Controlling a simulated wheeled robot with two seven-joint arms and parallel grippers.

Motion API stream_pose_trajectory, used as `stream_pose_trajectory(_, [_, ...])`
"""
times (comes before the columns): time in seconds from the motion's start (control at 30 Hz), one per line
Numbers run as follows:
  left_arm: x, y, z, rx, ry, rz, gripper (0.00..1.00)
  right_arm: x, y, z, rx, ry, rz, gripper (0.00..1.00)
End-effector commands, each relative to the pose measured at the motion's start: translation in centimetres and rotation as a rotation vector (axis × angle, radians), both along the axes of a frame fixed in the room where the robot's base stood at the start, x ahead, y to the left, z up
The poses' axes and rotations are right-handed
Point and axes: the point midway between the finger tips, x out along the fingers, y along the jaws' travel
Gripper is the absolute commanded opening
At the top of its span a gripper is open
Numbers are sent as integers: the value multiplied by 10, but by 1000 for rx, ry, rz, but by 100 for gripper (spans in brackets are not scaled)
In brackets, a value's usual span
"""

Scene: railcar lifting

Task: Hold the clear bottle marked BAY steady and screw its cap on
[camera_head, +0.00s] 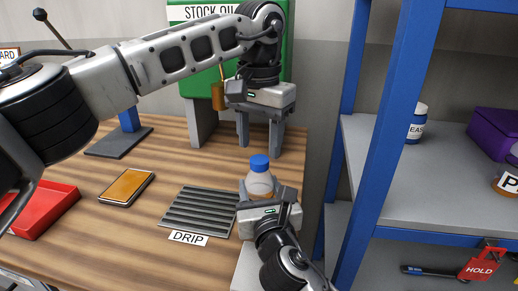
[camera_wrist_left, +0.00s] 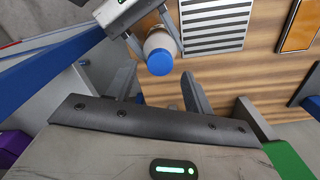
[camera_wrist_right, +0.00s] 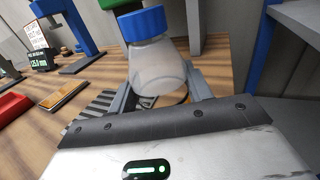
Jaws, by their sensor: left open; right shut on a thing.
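The clear bottle (camera_head: 260,182) stands upright near the table's right edge, and its marking is not readable here. Its blue cap (camera_head: 259,162) sits on the bottle's top; whether it is tight I cannot tell. The bottle (camera_wrist_right: 157,67) and cap (camera_wrist_right: 142,22) also show in the right wrist view. My right gripper (camera_head: 270,193) is shut on the bottle's body from the front. My left gripper (camera_head: 259,142) is open and empty, pointing down above and behind the cap. In the left wrist view the cap (camera_wrist_left: 160,62) lies beyond the open fingers (camera_wrist_left: 160,92).
A ribbed drip tray (camera_head: 200,210) lies left of the bottle. An orange-topped flat item (camera_head: 127,187) and a red tray (camera_head: 45,208) are farther left. A green box (camera_head: 205,60) on legs stands behind. A blue-framed shelf (camera_head: 385,130) stands close on the right.

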Motion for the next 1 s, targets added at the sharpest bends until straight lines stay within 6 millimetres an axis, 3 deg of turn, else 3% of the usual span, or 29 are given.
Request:
stream_pose_trajectory(0.13, [0, 0, 14, 1, -1, 1, 52, 0, 0, -1, -1, 1, 0, 0])
stream_pose_trajectory(0.43, [0, 0, 14, 1, 1, 9, 50, 0, 0, -1, -1, 1, 0, 0])
stream_pose_trajectory(0.57, [0, 0, 15, 1, 0, 104, 50, 0, 0, -1, -1, 1, 0, 0])
stream_pose_trajectory(0.77, [0, 0, 20, -1, 1, 510, 50, 0, 0, 0, -1, 1, 0, 0])
stream_pose_trajectory(1.0, [1, -1, 26, -2, -1, 1138, 50, 0, 0, 0, 0, 1, 0, 0])
